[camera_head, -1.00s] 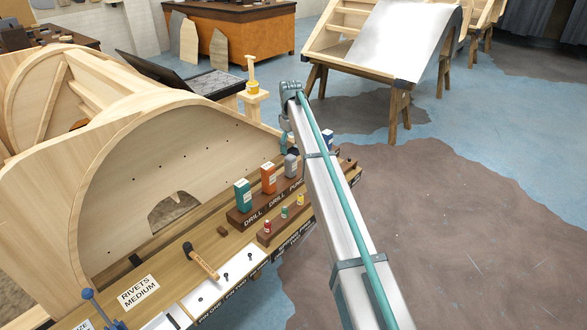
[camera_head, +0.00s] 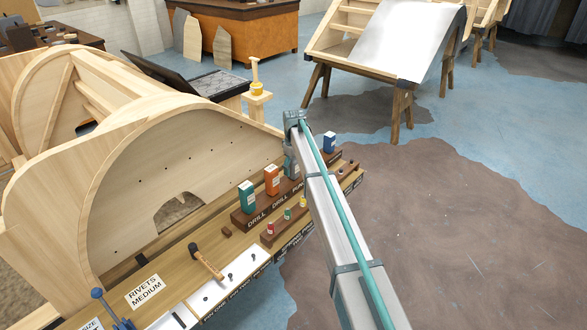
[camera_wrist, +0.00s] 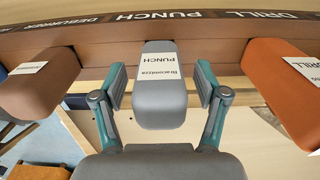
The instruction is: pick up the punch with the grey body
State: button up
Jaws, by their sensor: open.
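The punch with the grey body (camera_wrist: 160,98) stands in the dark wooden rack, with a white label reading PUNCH on it. In the wrist view it is in the middle, between the two teal fingers of my gripper (camera_wrist: 160,85). The fingers are open, one on each side of the punch, with a visible gap on both sides. In the head view my gripper (camera_head: 291,146) is at the rack, and my arm hides much of that spot.
An orange drill (camera_wrist: 286,82) stands to the right of the punch in the wrist view, and a brown-bodied tool (camera_wrist: 40,84) to the left. In the head view a teal-bodied tool (camera_head: 247,197) and a blue-bodied tool (camera_head: 330,142) share the rack. A curved wooden frame (camera_head: 150,180) rises behind.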

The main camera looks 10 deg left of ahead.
grip_shut()
dwell(0.3)
jog(key=shift+r, duration=0.1)
jog(key=shift+r+b, duration=0.4)
notch_tip(320, 180, up, 2)
jog(key=shift+b, duration=0.55)
jog(key=s+d+r, duration=0.2)
jog(key=s+r, duration=0.4)
jog(key=r, duration=0.2)
jog(key=s+d+r, duration=0.3)
jog(key=s+r, duration=0.4)
jog(key=r, duration=0.1)
jog(key=shift+r, duration=0.15)
